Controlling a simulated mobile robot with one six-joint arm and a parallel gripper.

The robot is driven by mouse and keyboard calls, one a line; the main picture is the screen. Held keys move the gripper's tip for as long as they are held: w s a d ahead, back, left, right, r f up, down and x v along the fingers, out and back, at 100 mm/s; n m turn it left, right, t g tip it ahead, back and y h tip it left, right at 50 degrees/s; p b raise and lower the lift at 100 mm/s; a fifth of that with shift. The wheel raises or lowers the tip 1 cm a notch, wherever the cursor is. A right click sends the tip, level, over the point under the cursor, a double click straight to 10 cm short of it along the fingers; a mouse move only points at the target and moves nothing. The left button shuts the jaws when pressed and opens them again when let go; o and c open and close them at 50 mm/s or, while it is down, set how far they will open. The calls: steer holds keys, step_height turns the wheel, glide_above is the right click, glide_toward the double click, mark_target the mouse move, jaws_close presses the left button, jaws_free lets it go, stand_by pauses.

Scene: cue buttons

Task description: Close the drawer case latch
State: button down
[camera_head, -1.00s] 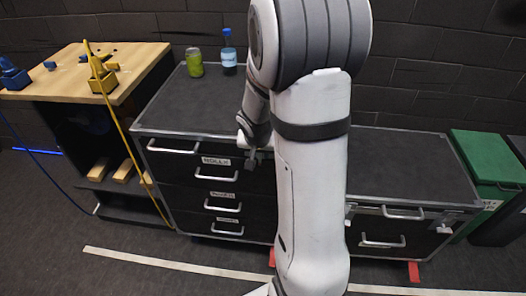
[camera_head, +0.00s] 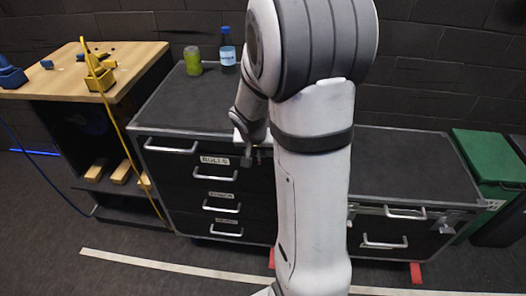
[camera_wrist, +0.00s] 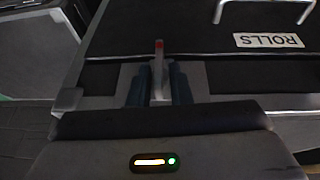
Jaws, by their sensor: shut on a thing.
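The black drawer case (camera_head: 160,118) with silver edges and handles stands at centre left, its drawers looking shut. My gripper (camera_head: 248,160) is low at its front, right of the top labelled drawer. In the wrist view my gripper (camera_wrist: 158,90) has its two dark fingers closed on both sides of a thin grey latch lever (camera_wrist: 158,58) with a red tip. The lever sticks out past the fingertips along the case front, beside the drawer labelled ROLLS. My arm hides the case's right part in the head view, and the latch's base is hidden by my gripper.
A wooden-topped bench (camera_head: 130,65) with yellow and blue tools is at left. A lower black case (camera_head: 420,160) and a green bin (camera_head: 485,160) are at right. The floor in front is clear.

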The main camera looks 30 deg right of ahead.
steer(key=shift+s+a+f+g+h+b, duration=0.15)
steer(key=shift+h+b, duration=0.1)
steer(key=shift+b, duration=0.4)
steer(key=shift+d+f+g+h+b, duration=0.15)
steer(key=shift+h+b, duration=0.1)
steer(key=shift+b, duration=0.4)
steer(key=shift+a+r, duration=0.1)
steer(key=shift+r, duration=0.05)
steer(key=c, duration=1.6)
jaws_free()
steer(key=shift+o, duration=0.2)
steer(key=shift+r, duration=0.1)
steer(key=v, duration=0.7)
steer(key=shift+r+p, duration=0.35)
steer(key=shift+p, duration=0.05)
steer(key=shift+a, duration=0.1)
